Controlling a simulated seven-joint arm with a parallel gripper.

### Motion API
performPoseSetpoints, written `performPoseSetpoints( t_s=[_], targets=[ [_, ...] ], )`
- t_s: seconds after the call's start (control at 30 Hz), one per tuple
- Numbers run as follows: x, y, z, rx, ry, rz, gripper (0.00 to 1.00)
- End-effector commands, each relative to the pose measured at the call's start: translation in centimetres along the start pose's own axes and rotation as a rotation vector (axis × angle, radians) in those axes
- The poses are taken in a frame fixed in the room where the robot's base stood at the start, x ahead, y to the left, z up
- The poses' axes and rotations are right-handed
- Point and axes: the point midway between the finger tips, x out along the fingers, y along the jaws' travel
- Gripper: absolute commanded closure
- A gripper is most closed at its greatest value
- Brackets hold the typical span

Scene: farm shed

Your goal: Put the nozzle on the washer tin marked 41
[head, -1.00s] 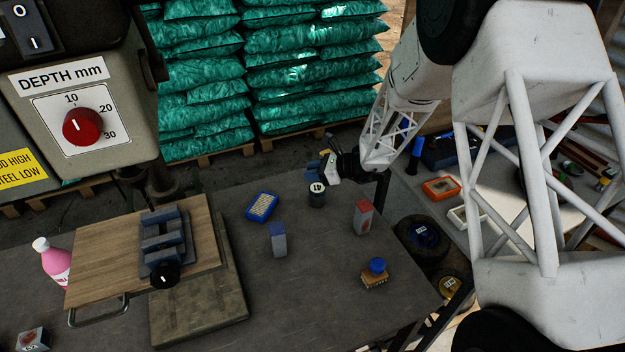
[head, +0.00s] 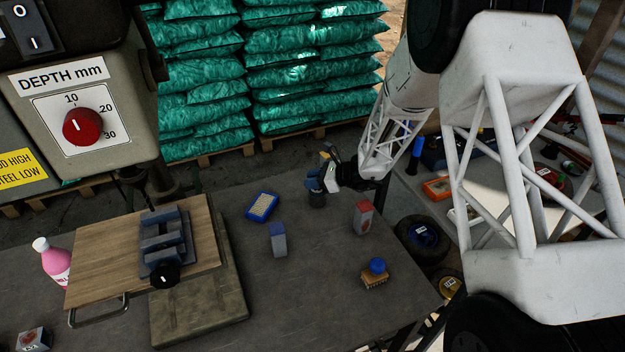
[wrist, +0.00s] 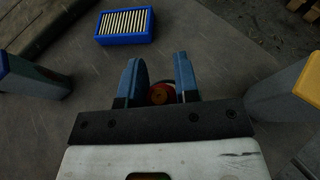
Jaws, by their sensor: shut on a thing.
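My gripper (head: 317,184) is low at the far side of the bench, right over the dark grey washer tin (head: 317,200). Its number 41 lid is now covered by the fingers. In the wrist view, the two blue fingers of my gripper (wrist: 160,72) are shut on the nozzle (wrist: 160,94), a small reddish, brassy round piece between them. Only part of the nozzle shows. The fingers hide the contact area, so I cannot tell whether the nozzle touches the tin lid.
A blue-framed filter (head: 262,206) lies left of the tin, also in the wrist view (wrist: 125,25). A blue-grey block (head: 278,241), a red-and-grey carton (head: 362,218) and a blue-knobbed brush (head: 375,277) stand nearer. A vise (head: 163,242) sits on a board at left.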

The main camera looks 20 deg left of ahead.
Motion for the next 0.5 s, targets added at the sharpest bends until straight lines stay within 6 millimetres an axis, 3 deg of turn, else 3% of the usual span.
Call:
performPoseSetpoints(
  t_s=[0.3, 0.33, 0.5],
  targets=[
    [0.12, 0.00, -0.27, 0.000, 0.000, 0.000, 0.93],
    [0.11, -0.01, -0.25, 0.000, 0.000, 0.000, 0.68],
    [0.10, -0.01, -0.24, 0.000, 0.000, 0.000, 0.45]
  ],
)
